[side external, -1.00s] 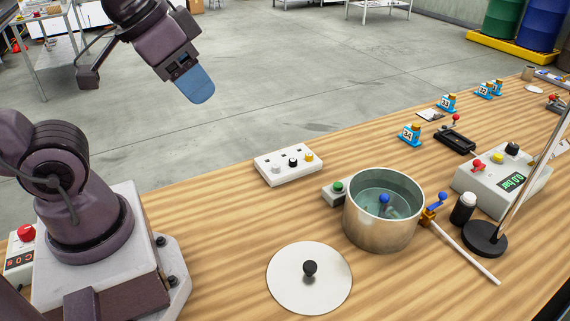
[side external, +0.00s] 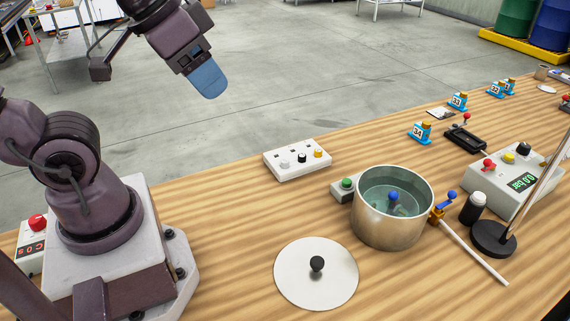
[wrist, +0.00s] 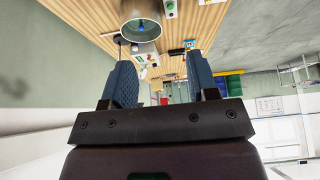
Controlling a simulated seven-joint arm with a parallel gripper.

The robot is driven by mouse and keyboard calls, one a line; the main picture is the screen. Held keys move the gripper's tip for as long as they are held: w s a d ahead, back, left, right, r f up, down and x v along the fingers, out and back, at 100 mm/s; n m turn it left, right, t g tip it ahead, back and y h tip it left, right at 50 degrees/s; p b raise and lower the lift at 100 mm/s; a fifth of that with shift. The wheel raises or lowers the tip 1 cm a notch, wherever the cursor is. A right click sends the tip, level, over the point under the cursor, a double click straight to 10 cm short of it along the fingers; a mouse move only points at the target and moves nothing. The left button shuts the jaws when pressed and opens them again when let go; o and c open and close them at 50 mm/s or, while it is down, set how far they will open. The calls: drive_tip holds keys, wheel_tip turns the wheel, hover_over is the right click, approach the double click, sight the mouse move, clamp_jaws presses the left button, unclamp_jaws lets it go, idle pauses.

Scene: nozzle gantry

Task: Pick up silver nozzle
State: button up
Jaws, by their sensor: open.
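A white block (side external: 298,166) on the wooden table holds three small knob-like pieces in a row. The left one (side external: 285,162) looks pale or silver and may be the silver nozzle; it is too small to be sure. The middle one is black and the right one is yellow-gold. My gripper (side external: 208,80) is high up, left of and above the block in the side view, with blue fingers and touching nothing. In the wrist view, my gripper (wrist: 161,77) has its two blue fingers wide apart with nothing between them.
A metal pot (side external: 388,222) with liquid and a blue-topped item stands right of the block. A round lid (side external: 314,285) with a black knob lies in front. A white control box (side external: 505,180), a dark bottle (side external: 473,208) and a rod stand (side external: 494,240) are on the right.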

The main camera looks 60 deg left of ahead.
drive_tip(key=w+a+f+n+g, duration=0.1)
drive_tip(key=w+a+f+g, duration=0.2)
drive_tip(key=w+a+f, duration=0.1)
drive_tip(key=m+g, duration=0.2)
drive_tip(key=m, duration=1.2)
hover_over(285, 161)
wheel_tip(285, 161, down, 16)
drive_tip(key=f, duration=0.4)
drive_tip(key=a+f, duration=0.1)
drive_tip(key=f, duration=0.2)
drive_tip(key=shift+s, duration=0.15)
drive_tip(key=shift+w+d+f, duration=0.1)
drive_tip(key=shift+d+f, duration=0.1)
drive_tip(key=shift+f, duration=1.15)
drive_tip(key=shift+w+d+f, duration=0.1)
drive_tip(key=shift+d+f, duration=0.1)
drive_tip(key=shift+f, duration=1.15)
